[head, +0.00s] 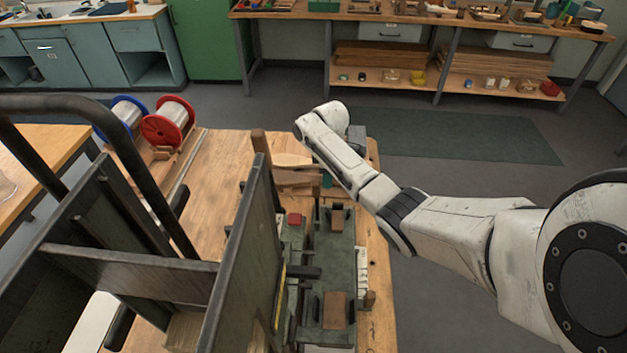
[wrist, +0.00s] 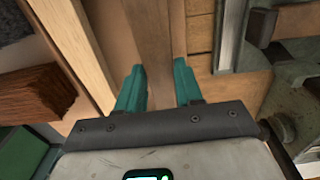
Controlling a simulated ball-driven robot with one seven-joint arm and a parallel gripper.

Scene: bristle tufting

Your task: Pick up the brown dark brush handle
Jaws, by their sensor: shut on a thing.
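My gripper (wrist: 160,78) has teal fingers and points at the bench top in the wrist view. It is shut on the brown dark brush handle (wrist: 154,40), a plain brown wooden piece that runs up the picture from between the fingers. The handle's lower end is hidden by my gripper. In the head view my gripper shows only as a bit of teal (head: 327,180) below my wrist, and the held handle is hard to make out there. Paler wooden handles (head: 293,161) lie just left of my gripper.
A light wooden strip (wrist: 78,45) and a reddish-brown bristle bundle (wrist: 35,95) lie left in the wrist view. The dark green tufting machine (head: 335,255) stands in front of my gripper. Wire spools (head: 168,125) sit at the bench's far left. Bare bench (head: 215,165) lies between.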

